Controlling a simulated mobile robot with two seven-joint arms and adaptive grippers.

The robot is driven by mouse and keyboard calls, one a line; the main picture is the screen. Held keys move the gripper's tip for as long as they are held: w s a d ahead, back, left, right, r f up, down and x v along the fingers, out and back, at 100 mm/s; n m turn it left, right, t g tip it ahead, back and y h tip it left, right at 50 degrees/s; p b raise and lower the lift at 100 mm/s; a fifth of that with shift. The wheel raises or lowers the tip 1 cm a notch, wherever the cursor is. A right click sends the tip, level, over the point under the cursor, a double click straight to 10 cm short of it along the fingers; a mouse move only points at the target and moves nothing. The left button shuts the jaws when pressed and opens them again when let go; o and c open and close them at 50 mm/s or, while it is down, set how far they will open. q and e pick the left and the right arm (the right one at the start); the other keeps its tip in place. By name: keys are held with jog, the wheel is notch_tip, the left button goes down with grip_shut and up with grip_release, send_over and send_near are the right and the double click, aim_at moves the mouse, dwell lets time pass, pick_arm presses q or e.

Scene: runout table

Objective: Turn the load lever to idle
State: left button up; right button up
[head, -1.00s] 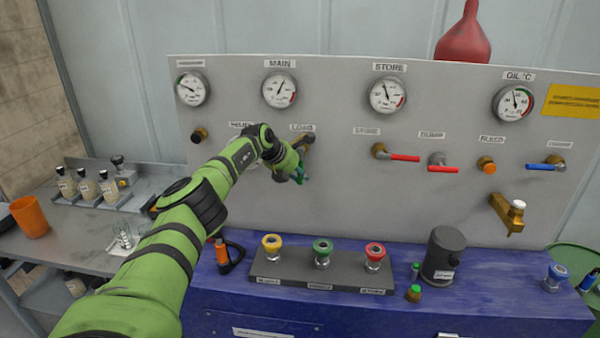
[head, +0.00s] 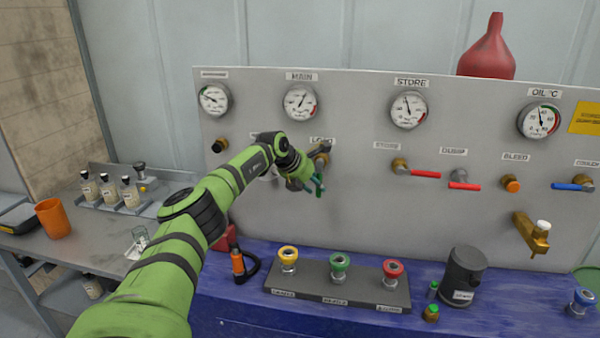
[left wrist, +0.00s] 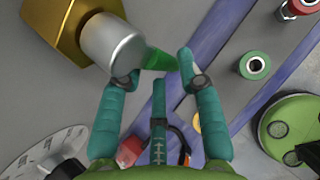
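The load lever's brass valve (head: 321,161) sits on the grey panel under the LOAD label, partly hidden behind my left gripper. In the left wrist view its brass body (left wrist: 72,32), a grey metal hub (left wrist: 114,45) and a short stretch of green handle (left wrist: 160,62) show. My left gripper (head: 315,185) is at the lever, just below the valve. In the left wrist view its teal fingers (left wrist: 155,72) are spread, with the green handle end near and partly between the tips. I cannot tell whether they touch it. My right gripper is out of view.
Gauges such as MAIN (head: 301,102) are above. To the right are red levers (head: 425,174), an orange knob (head: 511,184) and a brass tap (head: 532,234). Below stands a button box (head: 330,284) beside a dark canister (head: 463,275). Bottles (head: 110,190) stand at left.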

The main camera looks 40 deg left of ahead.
pick_arm(q)
jog(key=v, duration=0.9)
jog(key=shift+s+r, duration=0.2)
jog(key=shift+s, duration=0.15)
